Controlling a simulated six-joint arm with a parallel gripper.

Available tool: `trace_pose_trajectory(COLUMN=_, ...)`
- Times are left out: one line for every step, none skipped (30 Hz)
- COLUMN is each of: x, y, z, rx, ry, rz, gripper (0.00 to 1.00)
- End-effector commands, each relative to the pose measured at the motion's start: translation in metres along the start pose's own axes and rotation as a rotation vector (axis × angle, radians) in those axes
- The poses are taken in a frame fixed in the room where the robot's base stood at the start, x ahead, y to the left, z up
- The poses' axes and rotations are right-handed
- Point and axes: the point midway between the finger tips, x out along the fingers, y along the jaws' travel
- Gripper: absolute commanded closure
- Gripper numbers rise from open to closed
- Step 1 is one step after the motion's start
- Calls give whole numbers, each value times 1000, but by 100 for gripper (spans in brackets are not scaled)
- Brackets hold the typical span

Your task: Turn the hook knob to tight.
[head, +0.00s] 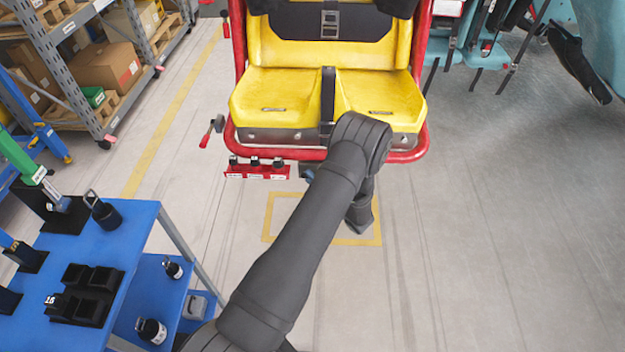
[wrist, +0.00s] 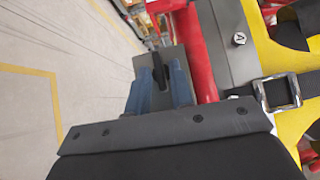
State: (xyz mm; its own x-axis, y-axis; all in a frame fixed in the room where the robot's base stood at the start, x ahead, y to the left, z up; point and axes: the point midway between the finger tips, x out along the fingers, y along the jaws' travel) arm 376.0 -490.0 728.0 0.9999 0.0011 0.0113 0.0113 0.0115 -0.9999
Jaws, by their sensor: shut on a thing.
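In the wrist view, my gripper (wrist: 160,84) has its two blue fingers on either side of a narrow black knob (wrist: 161,74), shut on it. I take this to be the hook knob. The knob stands on a grey plate (wrist: 152,62) beside the red frame. Its markings and the tight position cannot be read. In the head view, my dark arm hides most of the gripper and the knob, and only a small bluish part (head: 308,174) shows below the seat's front edge.
The yellow seat (head: 280,95) in its red frame (head: 425,140) is close by the gripper. A red strip (head: 240,171) with several black knobs lies left of it. A blue cart (head: 140,235) with black holders stands at the left. Floor at the right is clear.

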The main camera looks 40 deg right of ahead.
Motion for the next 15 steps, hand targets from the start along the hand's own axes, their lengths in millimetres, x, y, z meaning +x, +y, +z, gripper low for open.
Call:
trace_pose_trajectory(x=0, y=-2, z=-3, rx=-5, ry=6, rz=-2, gripper=75)
trace_pose_trajectory(x=0, y=-2, z=-3, rx=-5, ry=6, rz=-2, gripper=70)
trace_pose_trajectory(x=0, y=-2, z=-3, rx=-5, ry=5, rz=-2, gripper=70)
trace_pose_trajectory(x=0, y=-2, z=-3, rx=-4, ry=5, rz=-2, gripper=70)
trace_pose_trajectory(x=0, y=-1, z=-2, rx=-4, ry=4, rz=-1, gripper=70)
trace_pose_trajectory(x=0, y=-1, z=-2, rx=-4, ry=4, rz=-1, gripper=70)
trace_pose_trajectory(x=0, y=-1, z=-2, rx=-3, ry=4, rz=-1, gripper=70)
trace_pose_trajectory(x=0, y=-1, z=-2, rx=-3, ry=3, rz=-1, gripper=70)
trace_pose_trajectory(x=0, y=-1, z=-2, rx=-3, ry=3, rz=-1, gripper=70)
trace_pose_trajectory(x=0, y=-1, z=-2, rx=-3, ry=3, rz=0, gripper=70)
trace_pose_trajectory(x=-1, y=-1, z=-1, rx=-2, ry=3, rz=0, gripper=70)
trace_pose_trajectory(x=-3, y=-1, z=-1, rx=-2, ry=3, rz=0, gripper=70)
trace_pose_trajectory(x=-5, y=-1, z=-2, rx=-2, ry=3, rz=0, gripper=70)
trace_pose_trajectory(x=-8, y=0, z=-2, rx=-2, ry=4, rz=0, gripper=70)
trace_pose_trajectory(x=-12, y=0, z=-2, rx=-1, ry=5, rz=1, gripper=70)
